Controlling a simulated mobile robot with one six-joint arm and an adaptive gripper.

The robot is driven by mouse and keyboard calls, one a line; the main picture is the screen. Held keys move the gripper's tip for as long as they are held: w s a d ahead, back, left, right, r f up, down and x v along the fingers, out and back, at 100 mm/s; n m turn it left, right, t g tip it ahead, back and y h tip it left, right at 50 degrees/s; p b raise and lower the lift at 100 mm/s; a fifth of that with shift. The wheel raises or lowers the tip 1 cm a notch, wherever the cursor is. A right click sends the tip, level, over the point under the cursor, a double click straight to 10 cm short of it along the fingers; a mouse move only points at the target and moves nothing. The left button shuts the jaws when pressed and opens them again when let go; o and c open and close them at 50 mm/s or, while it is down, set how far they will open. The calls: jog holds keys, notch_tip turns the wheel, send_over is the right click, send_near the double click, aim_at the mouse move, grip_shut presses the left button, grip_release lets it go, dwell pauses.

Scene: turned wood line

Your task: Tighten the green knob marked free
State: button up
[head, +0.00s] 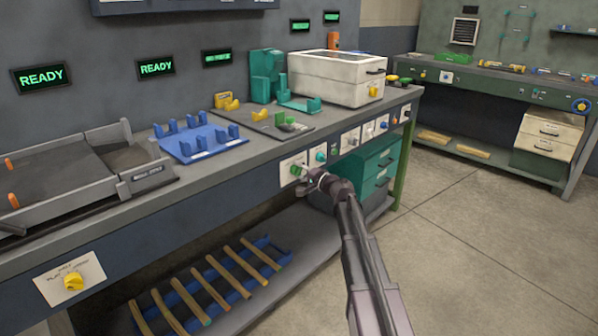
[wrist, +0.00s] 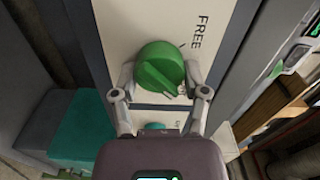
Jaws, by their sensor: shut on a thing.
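The green knob (wrist: 158,68) sits on a white plate (wrist: 118,25) with the word FREE printed beside it. In the wrist view the grey fingers of my gripper (wrist: 159,80) are on either side of the knob and shut on it. A raised bar with a pale line shows on the knob's face. In the head view the green knob (head: 294,171) is on the bench front, at the end of my arm, with my gripper (head: 301,178) against it. The fingers hide part of the plate.
More small panels with knobs, one of them teal (head: 321,156), run along the bench front to the right. A lower shelf (head: 290,262) holds several wooden rods. Open floor lies to the right.

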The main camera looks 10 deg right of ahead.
jog(key=shift+w, duration=0.1)
dwell(0.3)
jog(key=o, duration=1.1)
jog(key=shift+o, duration=0.2)
jog(key=v, duration=1.2)
jog(key=shift+a, duration=0.1)
